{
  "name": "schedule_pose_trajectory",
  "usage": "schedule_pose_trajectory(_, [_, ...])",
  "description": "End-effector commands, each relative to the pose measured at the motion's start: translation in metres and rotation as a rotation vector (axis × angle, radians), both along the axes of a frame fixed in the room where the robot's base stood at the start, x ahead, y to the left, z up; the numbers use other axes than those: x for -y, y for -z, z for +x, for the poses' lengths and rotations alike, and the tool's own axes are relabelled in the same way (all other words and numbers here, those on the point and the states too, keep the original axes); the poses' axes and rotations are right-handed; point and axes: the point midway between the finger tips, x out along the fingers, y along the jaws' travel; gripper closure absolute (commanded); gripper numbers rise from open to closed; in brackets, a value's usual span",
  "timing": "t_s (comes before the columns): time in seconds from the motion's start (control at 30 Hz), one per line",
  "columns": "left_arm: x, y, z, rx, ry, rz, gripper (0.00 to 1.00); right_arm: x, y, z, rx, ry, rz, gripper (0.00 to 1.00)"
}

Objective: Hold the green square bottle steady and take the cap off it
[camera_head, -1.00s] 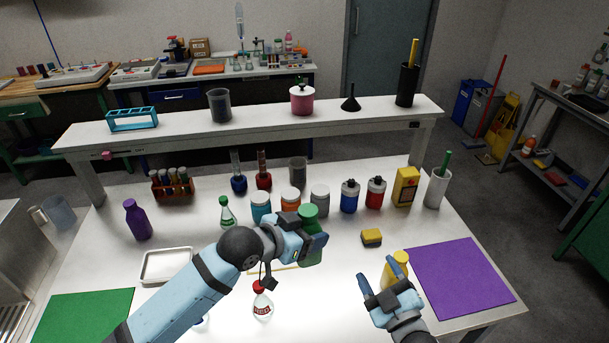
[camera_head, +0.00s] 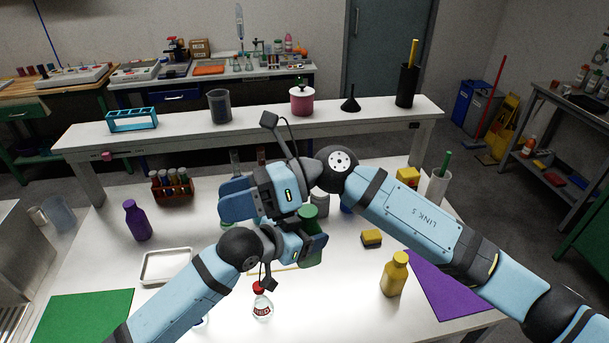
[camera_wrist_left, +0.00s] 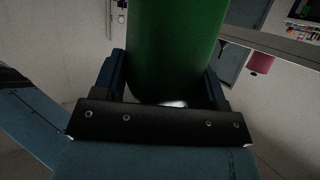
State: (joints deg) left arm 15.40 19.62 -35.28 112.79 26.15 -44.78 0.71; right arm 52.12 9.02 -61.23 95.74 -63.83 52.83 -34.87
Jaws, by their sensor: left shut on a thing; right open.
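The green square bottle (camera_head: 309,252) is clasped by my left gripper (camera_head: 314,243), which is shut on it. In the left wrist view the bottle (camera_wrist_left: 175,45) stands between the two jaws and fills the upper middle. Its top (camera_head: 309,213) shows just right of my right gripper's body; I cannot make out the cap clearly. My right gripper (camera_head: 234,197) is open and empty. Its fingers point left, above and to the left of the bottle in the head view, and its arm crosses from the right.
A yellow bottle (camera_head: 395,274) and a sponge (camera_head: 371,238) stand to the right, near a purple mat (camera_head: 452,290). A red-capped flask (camera_head: 262,304) is in front. A white tray (camera_head: 167,266) and purple bottle (camera_head: 138,221) are at left. My right arm hides several containers behind.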

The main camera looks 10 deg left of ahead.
Motion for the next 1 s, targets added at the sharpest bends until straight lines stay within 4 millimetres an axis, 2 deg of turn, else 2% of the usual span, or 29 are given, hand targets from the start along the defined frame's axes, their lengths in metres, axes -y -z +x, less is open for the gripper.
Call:
schedule_pose_trajectory(0.1, [0.0, 0.0, 0.0, 0.0, 0.0, 0.0, 1.0, -0.003, 0.014, -0.001, 0.253, -0.12, -0.173, 0.37])
schedule_pose_trajectory(0.23, [0.0, 0.0, 0.0, 0.0, 0.0, 0.0, 1.0, 0.008, 0.032, 0.01, 0.506, -0.247, -0.379, 0.37])
schedule_pose_trajectory(0.37, [0.0, 0.0, 0.0, 0.0, 0.0, 0.0, 1.0, 0.03, 0.041, 0.036, 0.728, -0.359, -0.6, 0.37])
schedule_pose_trajectory(0.5, [0.0, 0.0, 0.0, 0.0, 0.0, 0.0, 1.0, 0.058, 0.039, 0.067, 0.902, -0.451, -0.819, 0.37])
schedule_pose_trajectory(0.7, [0.0, 0.0, 0.0, 0.0, 0.0, 0.0, 1.0, 0.086, 0.029, 0.095, 1.021, -0.52, -1.013, 0.37])
schedule_pose_trajectory(0.87, [0.0, 0.0, 0.0, 0.0, 0.0, 0.0, 1.0, 0.093, 0.029, 0.101, 1.043, -0.534, -1.057, 0.37])
schedule_pose_trajectory(1.0, [0.0, 0.0, 0.0, 0.0, 0.0, 0.0, 1.0, 0.093, 0.042, 0.101, 1.041, -0.536, -1.057, 0.37])
